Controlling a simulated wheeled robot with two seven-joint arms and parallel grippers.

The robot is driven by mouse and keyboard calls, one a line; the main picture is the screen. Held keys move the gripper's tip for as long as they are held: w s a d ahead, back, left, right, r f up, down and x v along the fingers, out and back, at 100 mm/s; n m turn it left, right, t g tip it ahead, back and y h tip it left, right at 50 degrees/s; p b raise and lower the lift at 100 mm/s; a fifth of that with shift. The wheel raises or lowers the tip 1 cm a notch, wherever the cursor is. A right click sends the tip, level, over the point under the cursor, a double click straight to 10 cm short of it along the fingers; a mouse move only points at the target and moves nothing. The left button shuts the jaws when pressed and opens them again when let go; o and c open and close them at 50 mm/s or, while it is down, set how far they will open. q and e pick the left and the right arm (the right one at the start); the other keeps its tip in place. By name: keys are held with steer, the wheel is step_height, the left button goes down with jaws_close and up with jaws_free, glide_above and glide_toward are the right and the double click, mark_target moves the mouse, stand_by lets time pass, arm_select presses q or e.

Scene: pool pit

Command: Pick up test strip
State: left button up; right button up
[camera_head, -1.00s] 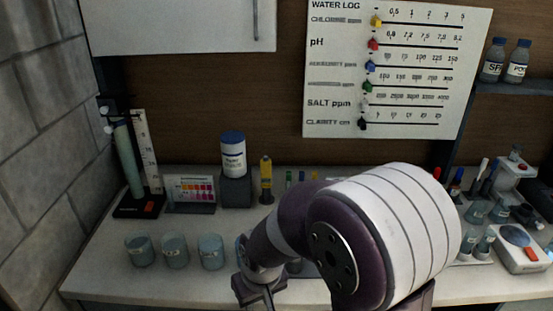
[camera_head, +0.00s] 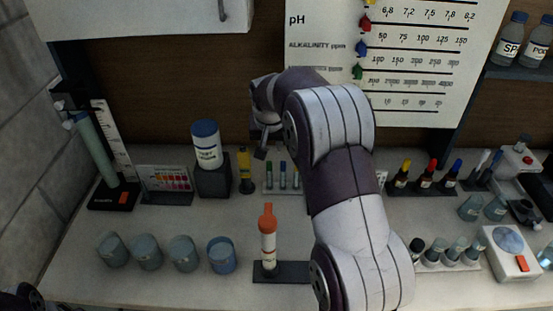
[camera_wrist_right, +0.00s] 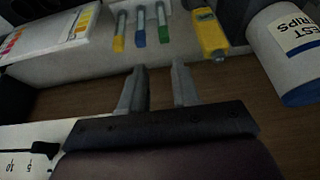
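A white bottle with a blue cap (camera_head: 206,145), labelled as test strips, stands on a dark block at the back of the counter. It also shows upside down at the right of the right wrist view (camera_wrist_right: 290,50). I see no loose strip. My right gripper (camera_head: 262,150) is by the brown back wall, right of the bottle and apart from it. In the right wrist view its two fingers (camera_wrist_right: 158,88) are spread with nothing between them. My left gripper is not visible; a dark part at the lower left corner seems to be my left arm.
A colour chart (camera_head: 167,182) stands left of the bottle. Several cups (camera_head: 182,252) and an orange-topped tube (camera_head: 268,240) are in front. The wall log board (camera_head: 400,60) is behind my right arm.

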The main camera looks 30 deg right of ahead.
mark_target(269, 163)
steer(key=x, duration=0.2)
steer(key=p+x, duration=0.1)
steer(key=x, duration=0.2)
steer(key=p+x, duration=0.1)
steer(key=x, duration=0.2)
steer(key=shift+a+f, duration=0.3)
steer(key=shift+w+f+p, duration=0.1)
steer(key=shift+f+p, duration=0.2)
steer(key=shift+f, duration=0.05)
steer(key=shift+a+f, duration=0.2)
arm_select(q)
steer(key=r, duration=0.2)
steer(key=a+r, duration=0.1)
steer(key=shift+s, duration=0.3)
arm_select(e)
steer(key=shift+d, duration=0.15)
jaws_close()
